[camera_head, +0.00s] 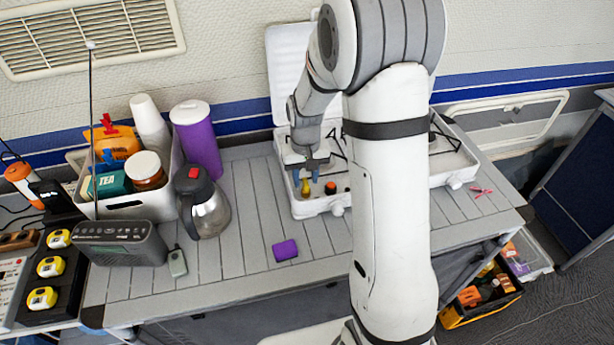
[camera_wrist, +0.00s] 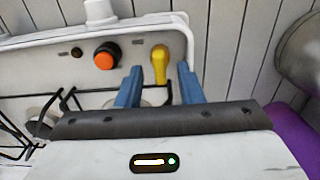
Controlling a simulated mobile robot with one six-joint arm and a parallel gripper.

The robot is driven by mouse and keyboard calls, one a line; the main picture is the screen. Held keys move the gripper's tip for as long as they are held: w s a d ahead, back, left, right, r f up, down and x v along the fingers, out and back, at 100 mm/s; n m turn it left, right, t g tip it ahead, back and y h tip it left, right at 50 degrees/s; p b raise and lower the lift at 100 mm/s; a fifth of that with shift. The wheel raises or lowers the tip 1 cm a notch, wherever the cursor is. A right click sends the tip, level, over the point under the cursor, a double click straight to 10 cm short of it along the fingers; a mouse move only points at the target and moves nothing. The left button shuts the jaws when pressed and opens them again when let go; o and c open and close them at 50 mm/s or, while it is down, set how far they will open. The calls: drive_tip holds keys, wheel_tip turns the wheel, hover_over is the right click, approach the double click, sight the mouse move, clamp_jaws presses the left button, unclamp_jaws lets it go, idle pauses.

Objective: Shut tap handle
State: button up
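The yellow tap handle (camera_head: 305,188) sits at the front left of the white camping stove (camera_head: 305,209). In the wrist view the yellow handle (camera_wrist: 160,62) points towards my gripper, beside an orange and black knob (camera_wrist: 106,56). My gripper (camera_head: 306,175) is over the stove's left part, close to the handle. In the wrist view its two blue fingers (camera_wrist: 159,74) are apart, with the handle showing in the gap between them. The gap looks empty otherwise. I cannot tell whether either finger touches the handle.
The slatted table (camera_head: 235,262) is clear around the block.

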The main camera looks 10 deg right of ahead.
drive_tip(key=shift+f, duration=0.45)
drive_tip(key=shift+c, duration=0.4)
clamp_jaws()
